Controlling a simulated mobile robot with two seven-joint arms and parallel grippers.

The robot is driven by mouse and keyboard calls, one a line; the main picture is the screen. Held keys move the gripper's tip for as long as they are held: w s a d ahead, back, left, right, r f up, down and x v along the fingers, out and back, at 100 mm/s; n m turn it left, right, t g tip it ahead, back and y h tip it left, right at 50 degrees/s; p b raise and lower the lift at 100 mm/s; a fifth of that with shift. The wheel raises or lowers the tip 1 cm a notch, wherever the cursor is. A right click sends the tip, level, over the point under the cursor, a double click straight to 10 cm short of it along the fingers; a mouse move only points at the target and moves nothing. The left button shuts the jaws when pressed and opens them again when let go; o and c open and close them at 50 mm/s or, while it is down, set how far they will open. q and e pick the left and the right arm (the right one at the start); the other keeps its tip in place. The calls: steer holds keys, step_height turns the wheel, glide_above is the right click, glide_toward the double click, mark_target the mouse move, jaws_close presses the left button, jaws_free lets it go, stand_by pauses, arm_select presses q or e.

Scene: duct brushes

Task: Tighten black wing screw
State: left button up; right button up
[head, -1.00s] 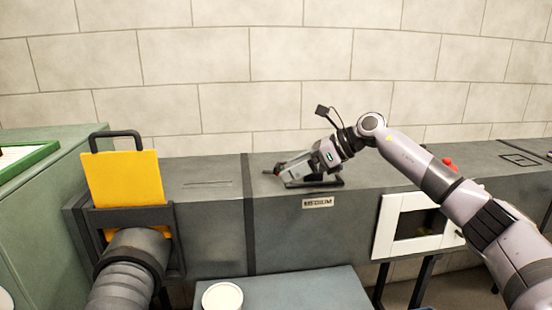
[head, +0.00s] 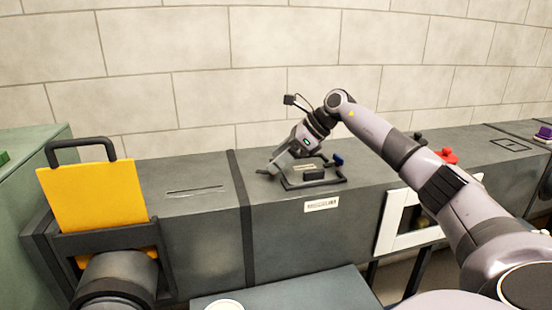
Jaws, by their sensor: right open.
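A small black knob (head: 419,137), likely the black wing screw, stands on the duct's top behind my right forearm, with its lower part hidden. A red wing screw (head: 448,155) stands just right of it. My right gripper (head: 272,170) is open and empty, pointing down and left over the duct top. It is beside a dark rectangular frame (head: 315,183) and well left of the black knob. I cannot tell whether its fingers touch the frame or duct. My left gripper is out of view.
A yellow plate (head: 95,208) with a black handle stands in the duct at left. A white-framed opening (head: 385,238) is in the duct's front. A grey table (head: 290,292) stands in front.

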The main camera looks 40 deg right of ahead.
steer(key=shift+w+a+f, duration=0.25)
steer(key=shift+w+f, duration=0.1)
steer(key=shift+f, duration=0.05)
steer(key=shift+c, duration=0.3)
steer(key=c, duration=1)
